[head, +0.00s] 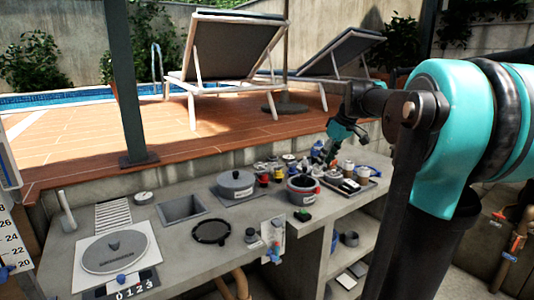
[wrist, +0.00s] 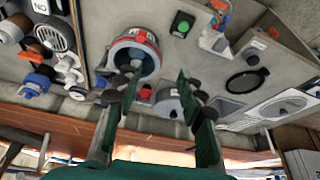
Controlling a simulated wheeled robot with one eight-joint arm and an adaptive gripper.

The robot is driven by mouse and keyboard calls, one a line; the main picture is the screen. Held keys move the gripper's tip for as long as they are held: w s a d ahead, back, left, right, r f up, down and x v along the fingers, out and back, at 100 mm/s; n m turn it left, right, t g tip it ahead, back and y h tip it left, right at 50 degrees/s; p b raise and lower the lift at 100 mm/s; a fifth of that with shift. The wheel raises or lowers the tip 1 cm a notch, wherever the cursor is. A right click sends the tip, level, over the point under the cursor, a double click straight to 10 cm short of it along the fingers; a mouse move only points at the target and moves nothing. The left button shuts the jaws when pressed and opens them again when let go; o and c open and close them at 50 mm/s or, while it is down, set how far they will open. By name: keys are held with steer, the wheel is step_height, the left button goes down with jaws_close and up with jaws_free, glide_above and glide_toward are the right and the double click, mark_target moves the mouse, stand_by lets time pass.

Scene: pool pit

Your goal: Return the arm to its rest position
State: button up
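My gripper (head: 338,140) hangs from my arm at the right of the head view, above the back of the concrete counter (head: 165,245). In the wrist view my gripper (wrist: 158,85) has its two dark green fingers spread well apart. Nothing is held between them. A round pot with a red rim (wrist: 122,62) shows beyond the left finger. The same pot (head: 302,198) stands on the counter, below and left of my gripper in the head view. My arm is bent out over the counter.
A lidded grey pot (head: 236,190), a black ring (head: 211,240), a large round lid (head: 115,258) and a square recess (head: 181,208) lie to the left. Several small jars and a tray (head: 374,183) crowd the counter near my gripper. A dark green post (head: 124,90) rises behind.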

steer(key=s+f+m+h, duration=0.1)
steer(key=s+f+m, duration=0.3)
steer(key=s+f, duration=0.8)
steer(key=s+f+m+h, duration=0.1)
steer(key=s+f+m, duration=0.3)
steer(key=s+f, duration=0.8)
step_height(320, 180, down, 5)
steer(key=shift+s+a+f+t+h, duration=0.1)
steer(key=shift+s+a+t+h, duration=0.2)
steer(key=shift+a+t+h, duration=0.1)
